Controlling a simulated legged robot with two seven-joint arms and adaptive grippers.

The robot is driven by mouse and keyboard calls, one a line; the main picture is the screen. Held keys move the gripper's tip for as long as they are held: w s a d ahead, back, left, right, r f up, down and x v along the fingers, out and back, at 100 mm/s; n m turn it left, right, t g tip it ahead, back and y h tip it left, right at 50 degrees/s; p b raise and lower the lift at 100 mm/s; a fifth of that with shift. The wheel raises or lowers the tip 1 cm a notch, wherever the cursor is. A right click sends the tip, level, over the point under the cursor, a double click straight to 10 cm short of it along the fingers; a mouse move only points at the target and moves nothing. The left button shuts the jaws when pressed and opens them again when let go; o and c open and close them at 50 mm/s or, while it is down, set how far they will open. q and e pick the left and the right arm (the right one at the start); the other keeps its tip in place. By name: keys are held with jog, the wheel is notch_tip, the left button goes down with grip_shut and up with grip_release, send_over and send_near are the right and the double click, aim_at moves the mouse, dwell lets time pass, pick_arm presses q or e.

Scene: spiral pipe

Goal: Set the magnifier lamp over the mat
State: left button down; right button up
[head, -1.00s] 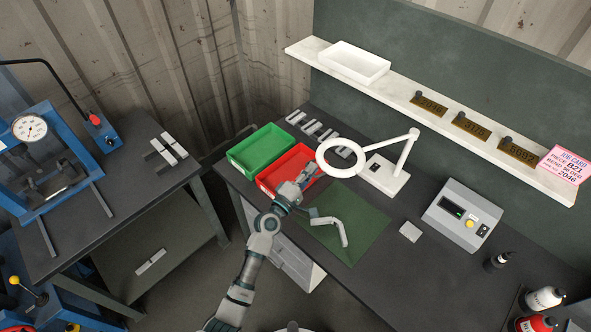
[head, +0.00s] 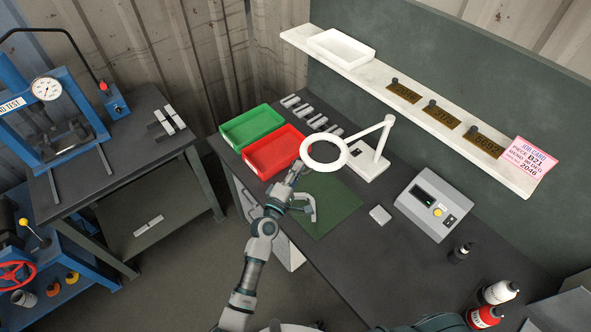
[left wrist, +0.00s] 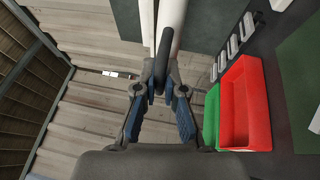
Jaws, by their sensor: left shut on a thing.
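The white magnifier lamp has a ring head (head: 325,152) on a jointed arm (head: 377,138) rising from a white base (head: 368,167). The ring hangs beyond the back edge of the green mat (head: 338,212), beside the red bin. My left gripper (head: 298,168) is at the ring's near left side. In the left wrist view, my left gripper (left wrist: 160,88) is shut on a dark handle (left wrist: 163,58), with white lamp parts (left wrist: 168,18) beyond it. A bent grey pipe (head: 311,208) lies on the mat, partly hidden by my gripper. My right gripper is not in view.
A green bin (head: 251,126) and a red bin (head: 273,152) stand left of the lamp. A grey control box (head: 436,204) and a small pale block (head: 380,215) lie right of the mat. Bottles (head: 483,316) stand at the front right.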

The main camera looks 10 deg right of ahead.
pick_arm(q)
jog(key=shift+s+d+f, duration=0.15)
jog(key=shift+d+f, duration=0.05)
jog(key=shift+f, duration=0.1)
jog(key=c, duration=1.2)
grip_release()
jog(key=shift+c, duration=0.2)
jog(key=shift+s+d+r, duration=0.15)
jog(key=v, duration=1.1)
jog(key=shift+s+a, duration=0.25)
jog(key=shift+s, duration=0.05)
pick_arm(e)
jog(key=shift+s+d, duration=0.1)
pick_arm(q)
jog(key=shift+d, duration=0.1)
